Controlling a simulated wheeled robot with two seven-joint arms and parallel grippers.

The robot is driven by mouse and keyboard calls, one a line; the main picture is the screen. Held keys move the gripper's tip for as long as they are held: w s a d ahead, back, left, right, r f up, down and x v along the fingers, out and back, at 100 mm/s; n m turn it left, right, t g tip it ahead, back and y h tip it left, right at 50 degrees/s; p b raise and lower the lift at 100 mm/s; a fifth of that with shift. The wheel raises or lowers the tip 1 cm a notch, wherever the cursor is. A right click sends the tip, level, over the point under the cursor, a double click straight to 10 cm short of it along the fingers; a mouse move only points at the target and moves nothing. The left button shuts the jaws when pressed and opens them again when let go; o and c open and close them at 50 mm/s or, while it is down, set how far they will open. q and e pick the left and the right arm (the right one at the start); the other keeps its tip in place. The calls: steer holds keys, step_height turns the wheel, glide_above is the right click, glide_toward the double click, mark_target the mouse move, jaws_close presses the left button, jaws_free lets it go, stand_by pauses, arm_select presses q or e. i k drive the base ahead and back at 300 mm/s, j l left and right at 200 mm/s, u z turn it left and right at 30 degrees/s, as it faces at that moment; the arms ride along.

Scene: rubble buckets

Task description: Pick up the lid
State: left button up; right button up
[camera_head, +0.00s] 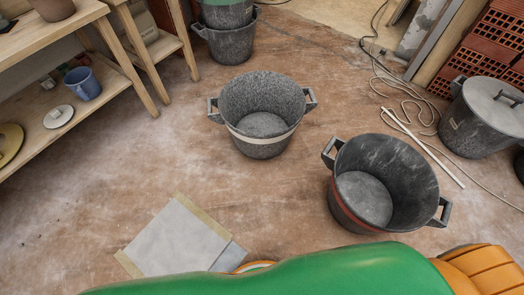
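A grey round lid (484,92) with a raised bar handle (510,97) sits on a dark bucket (468,130) at the right edge. The lid covers that bucket's opening, and part of the bucket is cut off by the picture's edge. A small white disc with a knob (58,117), perhaps another lid, lies on the lower shelf at the left. Neither of my grippers shows in this view.
Two open, empty buckets stand on the floor, one with a pale band (262,142), one with a red band (345,213). White strips (425,148) and cables lie near the lidded bucket. A wooden shelf (110,60) stands left. A flat grey sheet (176,240) lies in front.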

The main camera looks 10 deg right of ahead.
mark_target(498, 103)
steer(key=k+z, duration=0.3)
steer(key=z, duration=1.75)
steer(key=i+l, duration=0.35)
steer(key=i+l+z, duration=0.1)
steer(key=i+l, duration=0.2)
steer(key=i, duration=0.2)
steer(key=i+l, duration=0.3)
steer(key=i, duration=0.15)
steer(key=l+z, duration=0.05)
